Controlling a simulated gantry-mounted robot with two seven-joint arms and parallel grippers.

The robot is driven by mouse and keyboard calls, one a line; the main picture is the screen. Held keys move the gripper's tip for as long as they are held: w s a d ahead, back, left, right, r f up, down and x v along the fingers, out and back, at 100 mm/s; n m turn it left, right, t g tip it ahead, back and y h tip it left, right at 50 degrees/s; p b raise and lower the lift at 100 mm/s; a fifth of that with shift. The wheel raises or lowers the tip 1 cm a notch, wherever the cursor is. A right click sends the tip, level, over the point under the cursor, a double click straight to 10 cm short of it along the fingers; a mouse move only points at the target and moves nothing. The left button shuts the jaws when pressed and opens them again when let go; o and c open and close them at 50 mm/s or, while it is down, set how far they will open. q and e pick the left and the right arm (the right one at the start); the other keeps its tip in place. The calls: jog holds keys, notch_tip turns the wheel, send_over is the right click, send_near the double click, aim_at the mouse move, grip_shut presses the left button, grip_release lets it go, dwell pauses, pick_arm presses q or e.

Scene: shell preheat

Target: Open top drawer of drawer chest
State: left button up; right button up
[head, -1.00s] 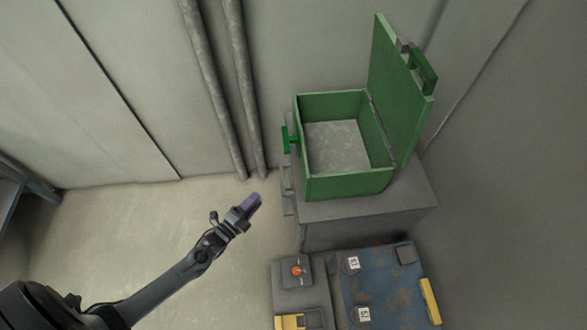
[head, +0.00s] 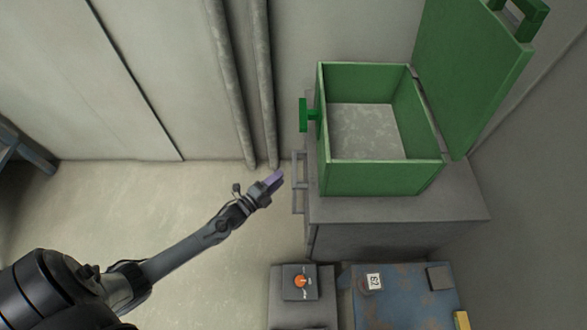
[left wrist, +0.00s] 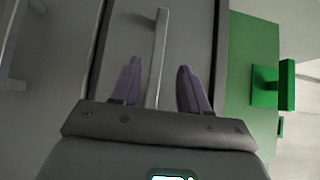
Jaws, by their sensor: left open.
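The grey drawer chest (head: 455,200) stands against the wall, its drawer fronts facing left. Its bar handles (head: 299,182) stick out from that side in the head view. My left gripper (head: 275,178) is open just left of the handles. In the left wrist view, my left gripper's two purple fingers (left wrist: 158,66) are spread, with the upper drawer's bar handle (left wrist: 160,40) showing between them. Neither finger visibly touches the bar. A lower drawer's handle (left wrist: 12,50) shows at the left. The drawers appear shut. My right gripper is not in view.
A green box (head: 370,178) with its lid (head: 470,70) raised stands on the chest; its green handle (head: 304,115) juts out left above the drawer handles. A grey box with an orange knob (head: 300,282) and a blue worn case (head: 400,300) lie in front. The floor at left is clear.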

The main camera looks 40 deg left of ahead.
aim_at(293, 166)
pick_arm(q)
jog(key=w+b, duration=0.1)
jog(key=w, duration=0.1)
jog(key=w+b, duration=0.1)
jog(key=w, duration=0.2)
jog(key=w+d+b, duration=0.1)
jog(key=w+b, duration=0.1)
jog(key=shift+w+f, duration=0.15)
jog(key=shift+w, duration=0.4)
jog(key=shift+c, duration=0.3)
grip_shut()
